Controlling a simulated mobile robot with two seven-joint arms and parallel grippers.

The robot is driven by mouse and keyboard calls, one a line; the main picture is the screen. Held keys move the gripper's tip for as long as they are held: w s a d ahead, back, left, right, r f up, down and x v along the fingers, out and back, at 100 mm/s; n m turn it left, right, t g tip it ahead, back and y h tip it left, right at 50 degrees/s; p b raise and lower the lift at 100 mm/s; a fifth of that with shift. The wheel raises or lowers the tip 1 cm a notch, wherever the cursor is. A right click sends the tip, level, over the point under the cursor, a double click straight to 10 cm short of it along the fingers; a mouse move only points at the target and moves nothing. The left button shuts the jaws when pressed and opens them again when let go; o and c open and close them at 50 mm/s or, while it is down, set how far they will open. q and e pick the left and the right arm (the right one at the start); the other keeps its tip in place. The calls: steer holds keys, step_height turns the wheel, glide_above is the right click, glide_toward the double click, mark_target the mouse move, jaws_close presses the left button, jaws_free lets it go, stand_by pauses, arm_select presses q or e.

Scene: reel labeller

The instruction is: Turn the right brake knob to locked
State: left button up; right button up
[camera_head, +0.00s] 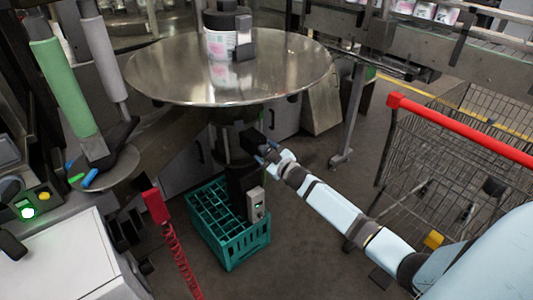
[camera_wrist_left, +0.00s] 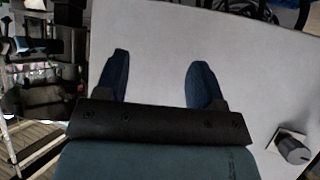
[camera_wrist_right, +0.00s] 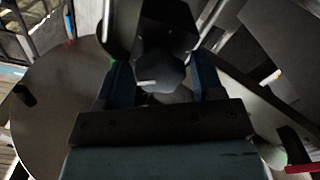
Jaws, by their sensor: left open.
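The black brake knob (camera_head: 254,141) sits on the column below the round steel table (camera_head: 165,75). In the right wrist view the dark lobed knob (camera_wrist_right: 160,74) with a short white mark lies between my fingers. My right gripper (camera_head: 269,151) reaches it from the right, one blue finger on each side. The fingers in the right wrist view (camera_wrist_right: 160,85) look wide apart; contact with the knob is unclear. My left gripper (camera_wrist_left: 157,80) is open and empty over a pale flat surface. It does not show in the head view.
A teal crate (camera_head: 232,248) stands on the floor under the table. A shopping cart (camera_head: 450,140) with a red handle is at right. A white cabinet (camera_head: 65,265) and a control box with a lit green button (camera_head: 27,212) are at left. A red coiled cord (camera_head: 180,262) hangs in front.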

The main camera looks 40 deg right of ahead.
steer(key=c, duration=0.6)
